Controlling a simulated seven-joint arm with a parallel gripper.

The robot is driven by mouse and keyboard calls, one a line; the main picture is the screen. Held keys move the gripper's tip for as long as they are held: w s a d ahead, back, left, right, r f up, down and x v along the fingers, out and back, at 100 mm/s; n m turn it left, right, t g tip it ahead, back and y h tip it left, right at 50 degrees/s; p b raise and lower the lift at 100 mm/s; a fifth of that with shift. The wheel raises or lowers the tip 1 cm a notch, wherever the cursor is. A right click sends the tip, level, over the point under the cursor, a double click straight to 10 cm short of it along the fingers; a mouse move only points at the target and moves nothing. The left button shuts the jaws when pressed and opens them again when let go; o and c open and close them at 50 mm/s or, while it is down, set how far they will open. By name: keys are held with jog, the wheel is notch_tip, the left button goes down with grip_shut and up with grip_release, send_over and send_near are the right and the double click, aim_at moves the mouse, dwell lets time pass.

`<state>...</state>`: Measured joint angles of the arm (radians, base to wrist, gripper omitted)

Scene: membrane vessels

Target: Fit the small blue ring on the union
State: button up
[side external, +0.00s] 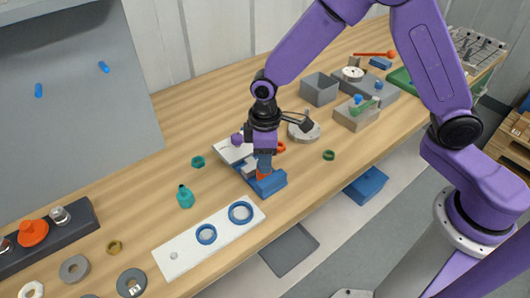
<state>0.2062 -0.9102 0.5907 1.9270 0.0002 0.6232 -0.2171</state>
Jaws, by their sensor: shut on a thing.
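My gripper (263,172) points straight down over a blue block (270,185) near the middle of the table. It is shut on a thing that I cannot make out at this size. An orange patch shows at the fingertips, close against the block. A pale grey piece (249,170) sits at the block's left end; I cannot tell whether it is the union. A smaller blue ring (206,234) and a larger blue ring (240,212) lie on a white board (188,246) in front of the block.
A teal bottle (185,197) and a teal nut (198,162) stand left of the block. A white plate (228,151) lies behind it. A green ring (328,155) and grey bins (319,89) are to the right. A dark rack (48,232) stands far left.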

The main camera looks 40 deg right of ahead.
jog(key=shift+f, duration=0.1)
dwell(0.3)
jog(key=o, duration=1.1)
jog(key=shift+c, duration=0.2)
notch_tip(320, 180, up, 17)
jog(key=shift+r, duration=0.2)
